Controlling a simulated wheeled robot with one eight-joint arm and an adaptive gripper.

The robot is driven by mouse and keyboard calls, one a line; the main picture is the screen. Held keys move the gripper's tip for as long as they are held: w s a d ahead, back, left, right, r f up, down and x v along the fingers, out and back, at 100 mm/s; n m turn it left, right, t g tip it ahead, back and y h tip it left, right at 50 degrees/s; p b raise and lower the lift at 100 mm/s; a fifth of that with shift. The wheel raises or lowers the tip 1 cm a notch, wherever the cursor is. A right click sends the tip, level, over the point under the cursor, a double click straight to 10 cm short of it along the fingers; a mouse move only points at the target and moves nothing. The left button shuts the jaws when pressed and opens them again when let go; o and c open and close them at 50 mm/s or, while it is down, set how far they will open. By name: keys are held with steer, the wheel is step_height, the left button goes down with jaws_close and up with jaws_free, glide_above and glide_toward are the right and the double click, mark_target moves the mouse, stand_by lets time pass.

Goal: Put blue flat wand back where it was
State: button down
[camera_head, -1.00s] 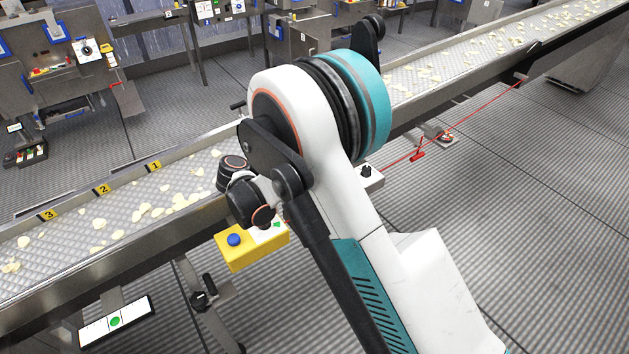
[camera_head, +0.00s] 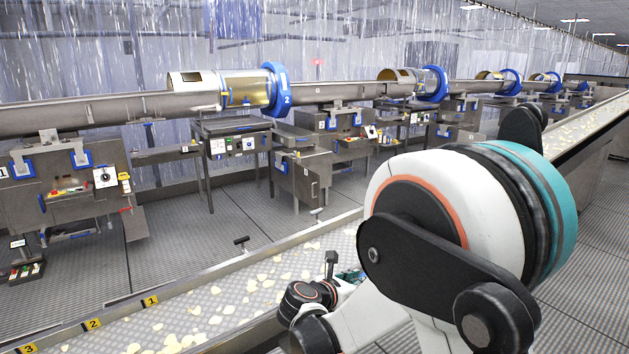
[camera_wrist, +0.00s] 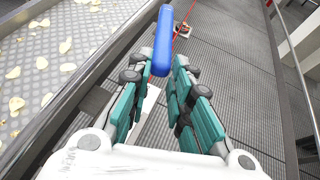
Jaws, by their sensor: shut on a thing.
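In the wrist view my gripper (camera_wrist: 161,74) has its teal fingers on either side of the near end of the blue flat wand (camera_wrist: 163,38). It is shut on the wand, which points away from the palm toward the top of the picture. The wand is held beside the conveyor's metal side rail, over the ribbed floor. In the head view my arm covers the lower right. Only a small teal part of what may be my gripper (camera_head: 350,276) shows there, and I cannot make out the wand.
The conveyor (camera_head: 225,312) with scattered chips crosses the head view, with yellow number tags (camera_head: 150,301) along its far edge. Beyond it stand grey machine stations and drums with blue rings (camera_head: 277,89). A red cord (camera_wrist: 184,25) runs near the wand in the wrist view. Floor is open between the stations.

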steer(key=s+d+r+n+t+y, duration=0.2)
steer(key=s+d+r+n+y, duration=0.2)
steer(key=d, duration=0.5)
steer(key=shift+s+r, duration=0.65)
steer(key=shift+s, duration=0.65)
